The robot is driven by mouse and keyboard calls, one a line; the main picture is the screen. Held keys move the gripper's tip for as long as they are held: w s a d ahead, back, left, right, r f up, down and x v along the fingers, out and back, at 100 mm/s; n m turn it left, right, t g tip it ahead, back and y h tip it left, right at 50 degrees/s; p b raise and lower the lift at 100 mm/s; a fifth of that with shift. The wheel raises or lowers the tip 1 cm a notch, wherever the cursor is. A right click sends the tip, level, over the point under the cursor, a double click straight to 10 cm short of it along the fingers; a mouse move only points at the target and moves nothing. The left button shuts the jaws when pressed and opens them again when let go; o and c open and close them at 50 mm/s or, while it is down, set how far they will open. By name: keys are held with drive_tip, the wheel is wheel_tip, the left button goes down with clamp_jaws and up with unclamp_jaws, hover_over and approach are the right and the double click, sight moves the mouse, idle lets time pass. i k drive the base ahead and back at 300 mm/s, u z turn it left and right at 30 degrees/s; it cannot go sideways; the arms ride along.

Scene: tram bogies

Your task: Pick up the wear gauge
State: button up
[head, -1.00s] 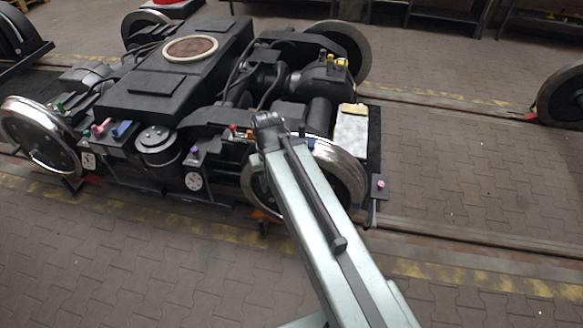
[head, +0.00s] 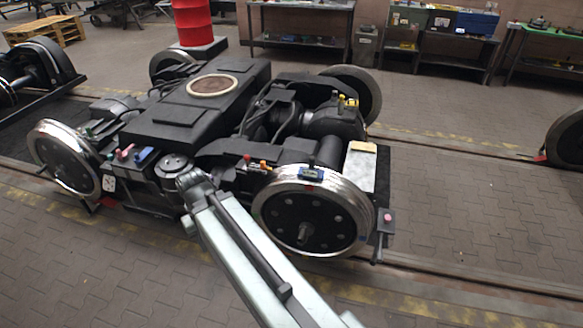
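A small blue device with a dark face, which looks like the wear gauge (head: 312,174), sits on top of the shiny rim of the near right wheel (head: 310,215) of the bogie. Its details are too small to read. My pale green arm reaches in from the bottom and ends in a dark joint over the bogie's near side, left of that wheel. The fingers of my gripper do not show, so what they hold cannot be seen. The arm does not cover the blue device.
The black bogie frame (head: 180,115) stands on rails. Small coloured items, including a blue one (head: 144,154), lie along its near side. A white board (head: 360,170) lies at its right end. A red drum (head: 193,22) and workbenches (head: 300,43) stand behind. The near paving is clear.

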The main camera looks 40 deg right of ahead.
sight(310, 173)
drive_tip(key=u, duration=0.1)
drive_tip(key=i, duration=1.95)
drive_tip(key=z, duration=0.5)
drive_tip(key=k, duration=0.85)
drive_tip(key=z, duration=0.25)
drive_tip(key=i, duration=0.85)
drive_tip(key=u, duration=0.05)
